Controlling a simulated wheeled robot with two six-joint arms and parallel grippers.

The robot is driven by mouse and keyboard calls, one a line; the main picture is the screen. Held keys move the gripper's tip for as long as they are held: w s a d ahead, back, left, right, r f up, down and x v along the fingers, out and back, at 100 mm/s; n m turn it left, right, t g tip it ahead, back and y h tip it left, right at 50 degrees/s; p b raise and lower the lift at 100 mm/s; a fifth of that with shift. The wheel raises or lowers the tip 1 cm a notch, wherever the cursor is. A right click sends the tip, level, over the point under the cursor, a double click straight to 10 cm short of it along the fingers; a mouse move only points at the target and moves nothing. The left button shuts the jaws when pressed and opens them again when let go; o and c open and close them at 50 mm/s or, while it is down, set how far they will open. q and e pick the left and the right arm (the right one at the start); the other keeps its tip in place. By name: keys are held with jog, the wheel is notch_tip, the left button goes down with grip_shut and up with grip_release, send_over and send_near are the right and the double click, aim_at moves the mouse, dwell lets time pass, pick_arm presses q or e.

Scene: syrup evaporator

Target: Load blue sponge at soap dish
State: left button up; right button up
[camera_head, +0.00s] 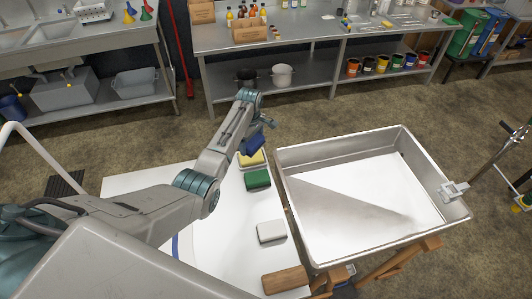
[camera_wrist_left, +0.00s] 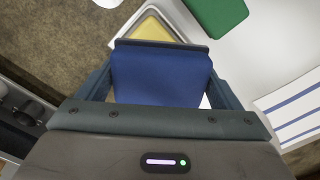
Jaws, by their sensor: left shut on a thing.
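The blue sponge (camera_head: 254,145) is between the fingers of my left gripper (camera_head: 258,137), held over the far end of the white table. In the left wrist view the blue sponge (camera_wrist_left: 160,78) fills the space between the fingers, and my left gripper (camera_wrist_left: 160,85) is shut on it. Beyond and below it is a pale dish (camera_wrist_left: 185,28), likely the soap dish, with a yellow sponge-like piece (camera_wrist_left: 152,28) inside. The blue sponge hides part of this dish. In the head view the yellow piece (camera_head: 252,160) shows just below the blue sponge. My right gripper is not in view.
A green sponge (camera_head: 258,180), a white block (camera_head: 271,231) and a wooden block (camera_head: 285,280) lie along the white table's right edge. A large metal pan (camera_head: 360,200) on a wooden stand is close to the right. A steel workbench (camera_head: 300,32) stands behind.

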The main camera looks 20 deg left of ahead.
pick_arm(q)
jog(key=shift+w+a+n, duration=0.3)
jog(key=shift+a+n, duration=0.1)
jog(key=shift+a, duration=0.1)
notch_tip(320, 180, down, 6)
jog(key=b, duration=0.6)
jog(key=shift+r, duration=0.1)
jog(key=shift+f+b, duration=0.35)
jog(key=shift+f, duration=0.05)
dwell(0.6)
jog(key=shift+s+f+p, duration=0.1)
jog(key=shift+p, duration=0.2)
dwell(1.4)
notch_tip(320, 180, up, 5)
jog(key=p, duration=0.5)
jog(key=shift+r+p, duration=0.8)
jog(key=shift+r, duration=0.25)
